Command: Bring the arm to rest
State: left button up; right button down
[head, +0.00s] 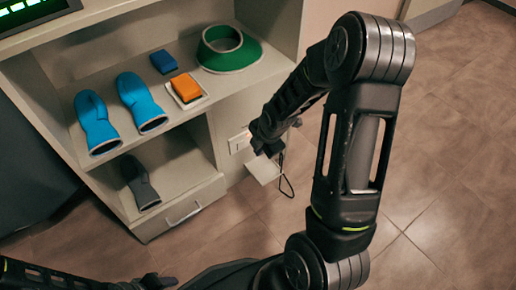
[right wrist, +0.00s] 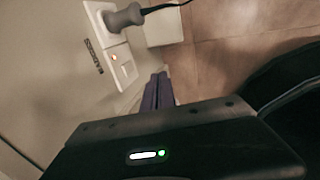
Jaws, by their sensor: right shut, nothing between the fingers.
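My right arm reaches across the head view from the lower middle, up over a bent elbow and down to the side of the shelf unit. My right gripper (head: 268,150) is shut and empty, beside the wall panel (head: 239,142). In the right wrist view its closed fingers (right wrist: 158,90) point along the wall, close to a switch plate (right wrist: 122,68) with a small orange light. I cannot tell whether they touch it. My left gripper (head: 158,283) shows only in part at the bottom edge, and its jaws are unclear.
A grey plug (right wrist: 124,17) with a black cord sits in a socket by the switch. The shelf unit (head: 207,190) holds blue mitts (head: 97,122), an orange block (head: 186,87), a blue block (head: 163,61) and a green collar (head: 228,50). Tiled floor (head: 450,170) at right is clear.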

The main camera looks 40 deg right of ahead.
dwell(0.4)
jog(key=a+f+m+t+y, duration=0.15)
jog(key=a+f+m, duration=0.45)
jog(key=a+m, duration=0.75)
jog(key=s+a+f+m+g+y, duration=0.1)
jog(key=s+a+f+m+g, duration=0.2)
jog(key=s+a, duration=0.4)
jog(key=s+a+f+m+g+y, duration=0.1)
jog(key=s+a+f+m, duration=0.4)
jog(key=s, duration=0.3)
pick_arm(q)
notch_tip(320, 180, up, 28)
jog(key=s+d+p, duration=0.1)
jog(key=p, duration=2.7)
jog(key=shift+s+d+r, duration=0.2)
jog(key=shift+s+d, duration=0.15)
pick_arm(e)
jog(key=s+a+r+n, duration=0.1)
jog(key=r, duration=1.3)
jog(key=s+a+r+n, duration=0.1)
jog(key=a+r, duration=0.1)
jog(key=r, duration=1.2)
jog(key=shift+a+r+y, duration=0.15)
jog(key=shift+a+y, duration=0.1)
jog(key=shift+y, duration=0.1)
jog(key=shift+g, duration=0.25)
